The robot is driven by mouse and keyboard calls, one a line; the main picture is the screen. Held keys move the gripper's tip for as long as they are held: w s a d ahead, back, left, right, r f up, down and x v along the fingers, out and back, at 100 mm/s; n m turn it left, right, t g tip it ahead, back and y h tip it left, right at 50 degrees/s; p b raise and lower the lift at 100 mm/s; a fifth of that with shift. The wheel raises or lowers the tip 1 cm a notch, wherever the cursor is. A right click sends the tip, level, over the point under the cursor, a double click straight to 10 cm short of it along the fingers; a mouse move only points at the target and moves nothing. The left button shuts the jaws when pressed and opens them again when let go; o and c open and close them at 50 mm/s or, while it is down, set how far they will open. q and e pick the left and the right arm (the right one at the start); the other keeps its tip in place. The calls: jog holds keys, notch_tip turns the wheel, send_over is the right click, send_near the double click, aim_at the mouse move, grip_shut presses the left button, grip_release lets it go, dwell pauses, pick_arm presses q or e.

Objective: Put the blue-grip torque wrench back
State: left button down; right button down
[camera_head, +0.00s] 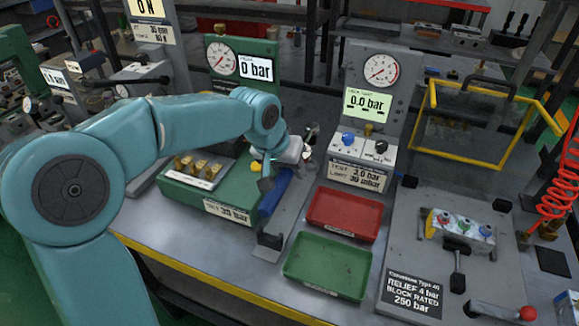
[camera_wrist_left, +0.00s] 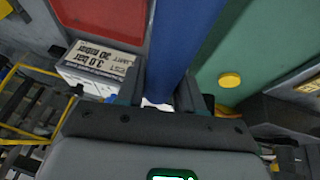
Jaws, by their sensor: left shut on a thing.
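The torque wrench's blue grip (camera_head: 273,194) shows in the head view as a slanted blue bar beside the green test bench. My left gripper (camera_head: 284,168) is at its upper end, over the gap between the green bench and the trays. In the left wrist view the blue grip (camera_wrist_left: 174,45) runs up from between the two fingers of my left gripper (camera_wrist_left: 158,95), which is shut on it. The wrench's head is not clearly visible. A dark bracket (camera_head: 269,240) stands on the table near the lower end of the grip. My right gripper is not in view.
A red tray (camera_head: 344,213) and a green tray (camera_head: 327,265) lie right of the wrench. The green bench (camera_head: 225,192) with brass fittings stands left. A grey plate (camera_head: 402,240) holds a valve block (camera_head: 461,226) at right. A yellow frame (camera_head: 470,158) stands behind.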

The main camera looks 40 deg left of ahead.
pick_arm(q)
jog(key=shift+f, duration=0.15)
jog(key=shift+f+b, duration=2.1)
jog(key=shift+f, duration=0.45)
jog(key=shift+f+b, duration=0.35)
jog(key=shift+b, duration=0.2)
jog(key=shift+f+b, duration=0.3)
jog(key=shift+f, duration=0.4)
jog(key=shift+f+b, duration=0.75)
jog(key=shift+b, duration=0.1)
